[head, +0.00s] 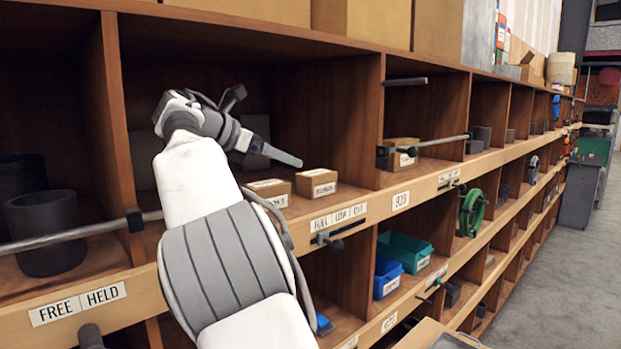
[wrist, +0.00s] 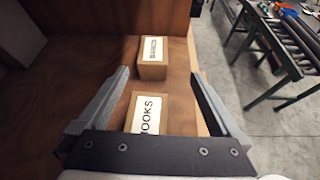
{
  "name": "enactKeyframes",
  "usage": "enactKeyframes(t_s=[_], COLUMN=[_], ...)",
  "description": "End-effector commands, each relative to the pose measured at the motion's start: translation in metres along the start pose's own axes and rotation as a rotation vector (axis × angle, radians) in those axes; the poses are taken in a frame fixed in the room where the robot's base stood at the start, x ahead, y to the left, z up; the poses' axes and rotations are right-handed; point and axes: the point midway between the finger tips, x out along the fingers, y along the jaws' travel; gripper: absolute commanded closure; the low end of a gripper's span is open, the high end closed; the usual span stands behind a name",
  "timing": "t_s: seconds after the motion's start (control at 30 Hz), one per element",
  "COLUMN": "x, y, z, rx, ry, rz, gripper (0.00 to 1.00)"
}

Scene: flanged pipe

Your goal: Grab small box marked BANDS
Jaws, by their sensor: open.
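Two small brown cardboard boxes stand in the upper shelf compartment in front of my gripper. The nearer box in the wrist view (wrist: 140,128) has a white label that seems to read HOOKS. The farther box (wrist: 152,71) has a label too small to read surely; I cannot tell if it says BANDS. In the head view they appear as a left box (head: 283,200) and a right box (head: 316,184). My gripper (head: 292,158) is open and empty above and behind them. In the wrist view my gripper's fingers (wrist: 162,75) frame both boxes from above.
Another small labelled box (head: 403,153) sits in the compartment to the right, near a metal rod (head: 440,142). Wooden dividers (head: 117,130) bound the compartment. Blue and teal bins (head: 405,252) stand on the shelf below. A dark cylinder (head: 45,230) stands at left.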

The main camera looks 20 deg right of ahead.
Motion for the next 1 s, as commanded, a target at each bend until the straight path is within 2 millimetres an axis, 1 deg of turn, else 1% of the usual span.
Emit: enactKeyframes(t_s=[0.03, 0.1, 0.17, 0.27, 0.5, 0.6, 0.7, 0.8, 1.0], x=[-0.004, -0.006, -0.004, 0.009, 0.062, 0.083, 0.099, 0.109, 0.119], y=[0.006, 0.009, 0.01, 0.01, 0.009, 0.009, 0.01, 0.01, 0.011], z=[0.0, 0.001, 0.002, 0.002, 0.005, 0.006, 0.007, 0.007, 0.008], rx=[-0.027, -0.052, -0.063, -0.066, -0.064, -0.063, -0.063, -0.063, -0.062], ry=[-0.024, -0.042, -0.05, -0.051, -0.05, -0.049, -0.049, -0.049, -0.048], rz=[-0.002, -0.005, -0.006, -0.009, -0.011, -0.01, -0.009, -0.006, -0.006], gripper=[0.0, 0.0, 0.0, 0.0, 0.0, 0.0, 0.0, 0.0, 0.0])
